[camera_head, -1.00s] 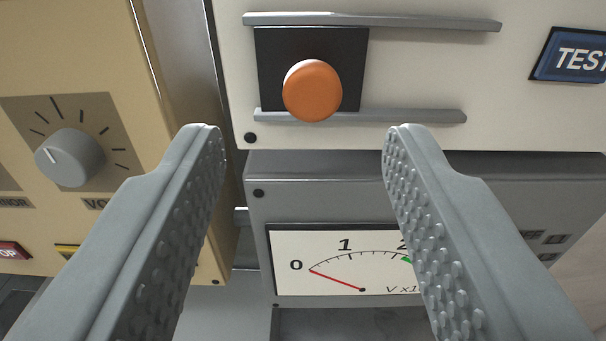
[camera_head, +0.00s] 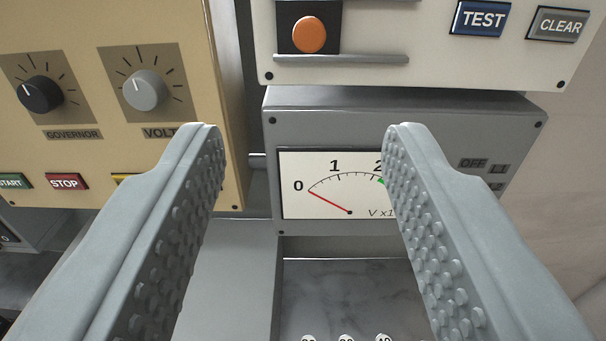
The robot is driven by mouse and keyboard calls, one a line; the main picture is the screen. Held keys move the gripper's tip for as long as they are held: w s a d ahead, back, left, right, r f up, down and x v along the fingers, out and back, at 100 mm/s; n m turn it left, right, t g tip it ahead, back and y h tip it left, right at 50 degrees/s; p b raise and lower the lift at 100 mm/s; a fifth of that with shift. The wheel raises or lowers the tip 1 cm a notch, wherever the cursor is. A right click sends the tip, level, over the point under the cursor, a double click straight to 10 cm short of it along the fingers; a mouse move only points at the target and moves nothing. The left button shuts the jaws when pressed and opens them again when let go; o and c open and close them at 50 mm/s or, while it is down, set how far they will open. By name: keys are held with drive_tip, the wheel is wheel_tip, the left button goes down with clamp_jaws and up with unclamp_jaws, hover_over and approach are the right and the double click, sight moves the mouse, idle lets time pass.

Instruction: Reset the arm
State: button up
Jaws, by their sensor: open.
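My gripper (camera_head: 303,130) is open and empty. Its two grey, studded fingers reach up from the lower corners of the view, wide apart. Between and beyond the fingertips is a grey meter panel (camera_head: 400,110) with a white dial (camera_head: 310,205). The dial's red needle rests near 0. The gripper's right finger hides part of the dial's right side. No contact between the fingers and any panel shows.
Above the meter is a cream panel (camera_head: 440,60) with an orange knob (camera_head: 309,35), a TEST button (camera_head: 480,18) and a CLEAR button (camera_head: 558,24). At left, a tan panel (camera_head: 190,40) holds a black knob (camera_head: 40,94), a grey knob (camera_head: 145,90) and a STOP button (camera_head: 66,181). A dark grey surface (camera_head: 350,285) lies below.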

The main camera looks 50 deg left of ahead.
idle(0.4)
drive_tip(key=s+d+f+m+t+h, duration=0.3)
drive_tip(key=s+f+m+h, duration=0.2)
drive_tip(key=s+f, duration=0.5)
drive_tip(key=s+d+f+m+t+h, duration=0.3)
drive_tip(key=s+f+h, duration=0.6)
drive_tip(key=f, duration=0.6)
drive_tip(key=shift+s+d+f+m, duration=0.25)
drive_tip(key=shift+s+d+m, duration=0.35)
drive_tip(key=shift+m, duration=0.6)
drive_tip(key=shift+w+d, duration=0.1)
drive_tip(key=shift+w, duration=0.1)
drive_tip(key=shift+c, duration=1)
